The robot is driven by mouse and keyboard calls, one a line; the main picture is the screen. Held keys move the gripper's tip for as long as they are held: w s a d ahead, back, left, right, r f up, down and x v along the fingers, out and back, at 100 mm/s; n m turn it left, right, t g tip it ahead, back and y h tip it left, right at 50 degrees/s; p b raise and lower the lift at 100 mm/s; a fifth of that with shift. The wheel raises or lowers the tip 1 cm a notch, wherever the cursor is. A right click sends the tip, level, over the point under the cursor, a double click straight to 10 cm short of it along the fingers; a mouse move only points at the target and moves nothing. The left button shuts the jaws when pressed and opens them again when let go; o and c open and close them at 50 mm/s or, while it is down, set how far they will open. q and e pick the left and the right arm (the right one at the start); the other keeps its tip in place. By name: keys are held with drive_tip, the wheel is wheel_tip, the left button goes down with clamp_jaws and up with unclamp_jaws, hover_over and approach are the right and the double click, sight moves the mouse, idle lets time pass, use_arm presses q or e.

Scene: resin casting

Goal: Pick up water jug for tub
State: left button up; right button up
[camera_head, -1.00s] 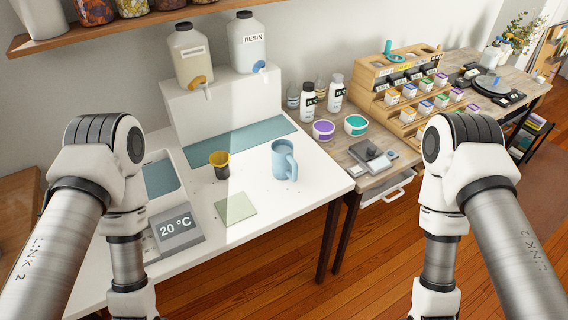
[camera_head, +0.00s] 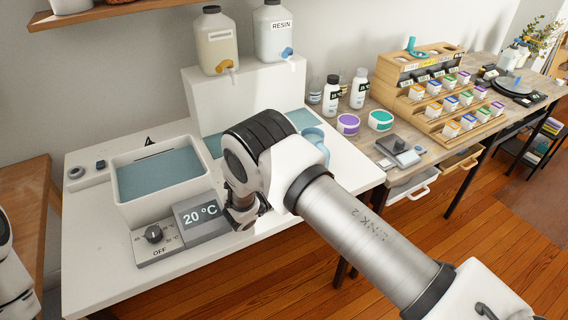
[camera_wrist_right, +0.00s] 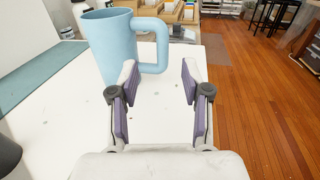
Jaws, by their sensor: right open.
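The light blue water jug (camera_wrist_right: 112,46) stands upright on the white table in the right wrist view, with its handle toward the right. In the head view only a part of the jug (camera_head: 315,138) shows behind my right arm. My right gripper (camera_wrist_right: 157,90) is open and empty, its two fingers just short of the jug's handle and apart from it. The tub (camera_head: 160,175) with blue-grey water sits at the left of the table, behind a 20 °C display (camera_head: 203,212). My left gripper is out of view.
A white stand (camera_head: 235,98) at the back bears two dispensers, one marked RESIN (camera_head: 279,35). Bottles (camera_head: 331,95) and purple (camera_head: 347,124) and teal (camera_head: 380,120) containers stand to the right. A dial box (camera_head: 157,240) sits before the tub.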

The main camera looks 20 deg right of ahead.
drive_tip(key=p+x, duration=0.3)
drive_tip(key=x, duration=0.5)
drive_tip(key=shift+d+f, duration=0.25)
drive_tip(key=shift+d, duration=0.15)
clamp_jaws()
